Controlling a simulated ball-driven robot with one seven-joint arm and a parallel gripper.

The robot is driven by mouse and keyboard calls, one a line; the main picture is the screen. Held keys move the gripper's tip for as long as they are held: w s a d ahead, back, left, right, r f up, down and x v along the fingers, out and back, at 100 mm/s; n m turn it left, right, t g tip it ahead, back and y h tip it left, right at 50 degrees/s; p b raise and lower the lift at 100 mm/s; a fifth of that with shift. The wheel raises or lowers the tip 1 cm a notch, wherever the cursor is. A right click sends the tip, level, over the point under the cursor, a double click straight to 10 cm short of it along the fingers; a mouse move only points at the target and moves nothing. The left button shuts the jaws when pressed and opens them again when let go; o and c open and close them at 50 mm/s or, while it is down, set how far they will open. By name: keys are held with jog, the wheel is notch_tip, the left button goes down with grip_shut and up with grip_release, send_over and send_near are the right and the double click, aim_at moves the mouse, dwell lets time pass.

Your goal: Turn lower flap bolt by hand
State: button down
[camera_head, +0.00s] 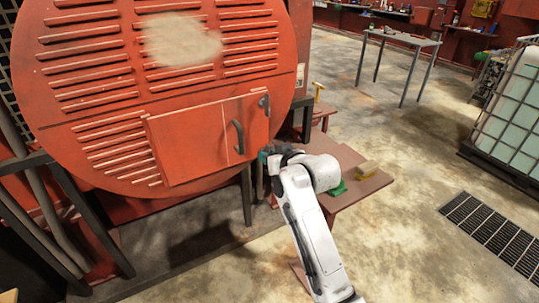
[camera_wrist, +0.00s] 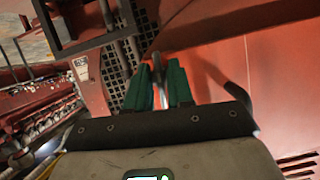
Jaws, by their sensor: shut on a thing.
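The red flap (camera_head: 195,140) lies closed, as far as I can tell, on the round louvred cover. Its dark curved handle (camera_head: 238,137) is near the right side. The upper bolt (camera_head: 264,103) is grey and sits at the flap's upper right edge. My gripper (camera_head: 266,153) is at the flap's lower right edge and hides the lower bolt there. In the wrist view, my gripper's teal fingers (camera_wrist: 160,85) are closed around a narrow grey metal piece, the lower flap bolt (camera_wrist: 156,62). The handle also shows there (camera_wrist: 240,95), right of the fingers.
A low reddish bench (camera_head: 355,190) stands beside my arm, with a green cloth (camera_head: 337,188) and a tan block (camera_head: 368,168) on it. A hammer-like tool (camera_head: 318,91) stands behind. Open floor lies to the right, with a grate (camera_head: 490,228) and a caged tank (camera_head: 512,110).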

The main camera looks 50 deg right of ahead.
jog(key=shift+a+n+h, duration=0.1)
jog(key=shift+n+h, duration=0.2)
jog(key=shift+n, duration=0.2)
jog(key=c, duration=1.3)
grip_release()
jog(key=shift+w, duration=0.1)
jog(key=shift+o, duration=0.2)
jog(key=b+v, duration=0.1)
jog(key=v, duration=0.9)
jog(key=shift+s+r, duration=0.25)
jog(key=shift+s, duration=0.05)
